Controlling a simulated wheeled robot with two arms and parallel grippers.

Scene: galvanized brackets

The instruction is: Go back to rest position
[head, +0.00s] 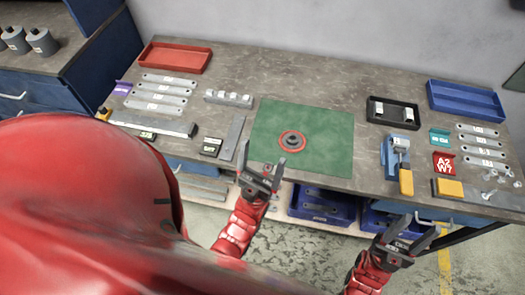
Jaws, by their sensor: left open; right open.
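My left gripper (261,179) is open and empty, held in front of the workbench near the front edge of the green mat. My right gripper (411,232) is open and empty, lower and to the right, in front of the bench's front edge. Neither gripper touches anything that I can see. A dark round part with a red ring (292,141) sits on the green mat (325,157). My red body covers the lower left of the head view and hides part of the bench front.
The grey workbench (300,84) holds a red tray (176,57), a blue tray (466,102), a black tray (393,113), and several brackets at left (160,97) and right (483,147). A blue clamp tool with a yellow handle (405,180) stands near the front edge. Blue bins (322,205) sit below.

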